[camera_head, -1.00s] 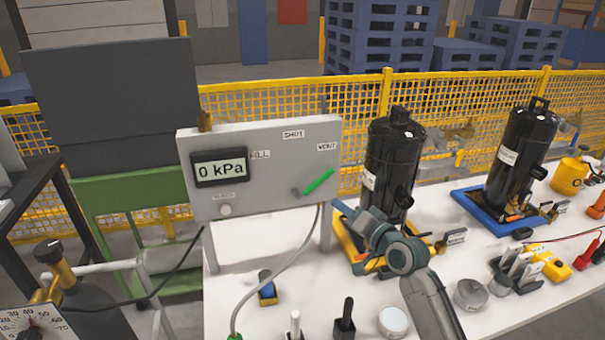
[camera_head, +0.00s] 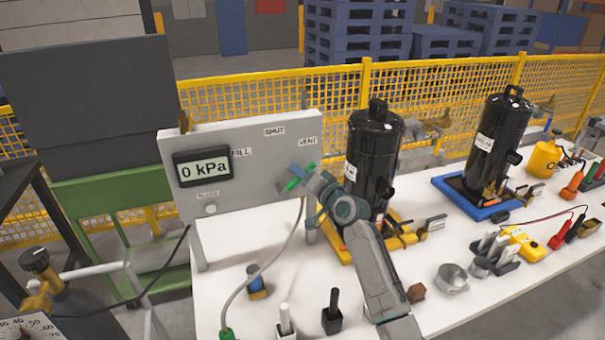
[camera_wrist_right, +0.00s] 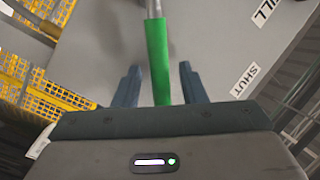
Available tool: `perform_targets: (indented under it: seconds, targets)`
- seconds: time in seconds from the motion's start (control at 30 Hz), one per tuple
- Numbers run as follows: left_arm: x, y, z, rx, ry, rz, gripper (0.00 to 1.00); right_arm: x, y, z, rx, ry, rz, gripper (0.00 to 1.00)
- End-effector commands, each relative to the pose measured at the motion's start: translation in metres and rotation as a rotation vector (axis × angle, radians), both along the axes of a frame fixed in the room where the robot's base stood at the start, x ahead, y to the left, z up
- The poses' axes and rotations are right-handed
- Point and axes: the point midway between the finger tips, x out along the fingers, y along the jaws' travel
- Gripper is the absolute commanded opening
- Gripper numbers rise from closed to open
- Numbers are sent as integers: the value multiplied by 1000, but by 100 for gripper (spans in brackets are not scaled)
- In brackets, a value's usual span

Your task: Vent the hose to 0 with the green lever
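The grey panel (camera_head: 235,137) has a display (camera_head: 203,169) reading 0 kPa and the labels FILL, SHUT and VENT. The green lever (camera_head: 293,183) is on the panel's lower right, below VENT, partly hidden by my right gripper (camera_head: 305,179). In the right wrist view the lever (camera_wrist_right: 158,60) runs between the two fingers of the right gripper (camera_wrist_right: 160,85), with a gap on each side, so the gripper is open around it. The grey hose (camera_head: 277,254) hangs from the panel's underside to the table. My left gripper is not in view.
Black cylinders (camera_head: 373,150) (camera_head: 497,140) stand on yellow and blue bases right of the panel. Small black and white posts (camera_head: 332,312) stand on the table in front. A brass-and-black valve (camera_head: 40,270) is at left. A yellow mesh fence (camera_head: 430,95) runs behind.

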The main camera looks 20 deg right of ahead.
Motion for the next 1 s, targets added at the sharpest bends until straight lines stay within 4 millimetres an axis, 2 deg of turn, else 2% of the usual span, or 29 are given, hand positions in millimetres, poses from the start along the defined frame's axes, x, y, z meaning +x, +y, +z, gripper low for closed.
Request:
perform_targets:
  seconds: [0.2, 0.27, 0.4, 0.77, 1.0]
  targets:
    - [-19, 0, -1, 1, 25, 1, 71, 0, 0, 0, 0, 0, 0, 38]
    - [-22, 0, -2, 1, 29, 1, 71, 0, 0, 0, 0, 0, 0, 28]
    - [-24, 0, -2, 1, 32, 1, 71, 0, 0, 0, 0, 0, 0, 0]
    - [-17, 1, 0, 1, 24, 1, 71, 0, 1, 2, -20, -2, 0, 0]
    - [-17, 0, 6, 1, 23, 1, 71, 0, 8, 10, -128, -7, 1, 0]
